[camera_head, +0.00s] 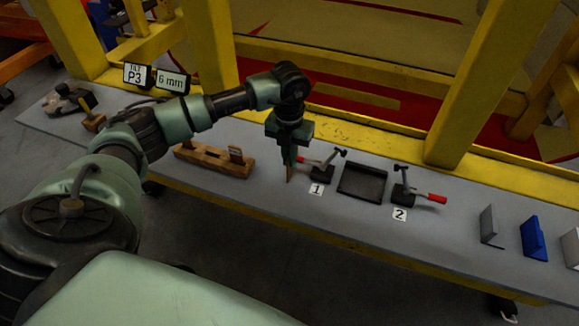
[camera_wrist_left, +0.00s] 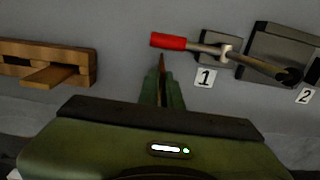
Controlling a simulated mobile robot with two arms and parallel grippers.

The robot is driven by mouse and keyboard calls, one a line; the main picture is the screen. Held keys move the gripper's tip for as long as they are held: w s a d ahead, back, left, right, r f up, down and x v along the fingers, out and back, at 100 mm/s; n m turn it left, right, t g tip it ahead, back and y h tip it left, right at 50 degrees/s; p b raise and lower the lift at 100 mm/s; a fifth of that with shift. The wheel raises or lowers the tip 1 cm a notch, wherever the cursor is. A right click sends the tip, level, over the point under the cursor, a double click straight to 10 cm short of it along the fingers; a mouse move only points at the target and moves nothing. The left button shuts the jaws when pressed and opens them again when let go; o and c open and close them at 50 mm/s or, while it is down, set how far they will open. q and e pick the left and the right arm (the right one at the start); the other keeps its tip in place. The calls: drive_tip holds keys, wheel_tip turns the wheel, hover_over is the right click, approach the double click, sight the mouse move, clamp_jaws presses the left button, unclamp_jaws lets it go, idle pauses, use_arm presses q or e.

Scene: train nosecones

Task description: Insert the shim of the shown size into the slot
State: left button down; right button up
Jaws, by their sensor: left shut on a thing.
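My left gripper (camera_head: 289,155) points down above the grey table, between the wooden rack and clamp 1. It is shut on a thin brown shim (camera_head: 290,174), whose edge also shows between the fingers in the left wrist view (camera_wrist_left: 162,63). The wooden rack (camera_head: 205,161) lies to the left, with a wooden piece (camera_wrist_left: 50,75) standing in it. A dark, shallow fixture (camera_head: 362,183) lies between the two toggle clamps; I cannot make out a slot. A display (camera_head: 172,80) reads 6 mm, beside one reading TILT P3 (camera_head: 135,76). My right gripper is out of view.
Clamp 1 (camera_head: 323,170) with its red handle (camera_wrist_left: 168,41) is close to my left gripper. Clamp 2 (camera_head: 402,192) stands right of the fixture. Grey and blue (camera_head: 533,238) brackets stand at the right. Yellow frame posts (camera_head: 470,90) rise behind the table.

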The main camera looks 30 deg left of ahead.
use_arm(q)
drive_tip(key=shift+r, duration=0.2)
idle(0.5)
drive_tip(key=shift+w+r, duration=0.1)
drive_tip(key=shift+r, duration=0.15)
wheel_tip(320, 180, up, 19)
drive_tip(key=b, duration=0.3)
drive_tip(key=s+d+f+n, duration=0.4)
drive_tip(key=s+d+n, duration=0.1)
drive_tip(key=n, duration=1.1)
drive_tip(key=s+d+f+n+b, duration=0.1)
drive_tip(key=s+d+f+n, duration=0.3)
drive_tip(key=n, duration=1.3)
drive_tip(key=shift+s+d+f, duration=0.4)
drive_tip(key=shift+s+d, duration=0.45)
drive_tip(key=shift+d, duration=1.3)
